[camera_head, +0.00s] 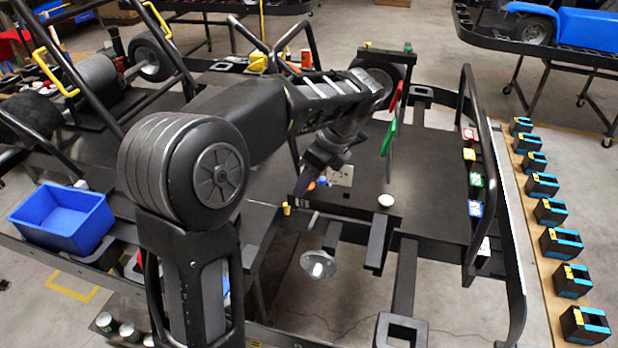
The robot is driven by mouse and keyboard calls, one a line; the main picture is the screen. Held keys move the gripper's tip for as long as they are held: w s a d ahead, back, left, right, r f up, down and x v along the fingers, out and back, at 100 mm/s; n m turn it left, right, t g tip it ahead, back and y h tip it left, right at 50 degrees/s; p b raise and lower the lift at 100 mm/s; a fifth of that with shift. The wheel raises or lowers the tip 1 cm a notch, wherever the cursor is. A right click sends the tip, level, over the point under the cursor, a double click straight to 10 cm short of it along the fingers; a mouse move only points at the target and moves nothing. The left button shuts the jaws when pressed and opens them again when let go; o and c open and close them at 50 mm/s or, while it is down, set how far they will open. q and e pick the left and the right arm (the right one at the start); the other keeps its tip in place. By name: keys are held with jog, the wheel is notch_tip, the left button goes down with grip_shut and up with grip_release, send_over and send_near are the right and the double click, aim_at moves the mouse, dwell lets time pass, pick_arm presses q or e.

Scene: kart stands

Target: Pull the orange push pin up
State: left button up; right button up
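My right gripper is not in view.
A red and a green upright piece (389,138) stand just right of my wrist. A white round cap (386,200) sits on the frame. A blue bin (62,218) is at the left. Several black-and-blue blocks (562,243) line a board at the right.

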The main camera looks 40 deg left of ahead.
pick_arm(q)
grip_shut()
jog(key=shift+r, duration=0.5)
dwell(0.4)
jog(key=shift+o, duration=1)
grip_release()
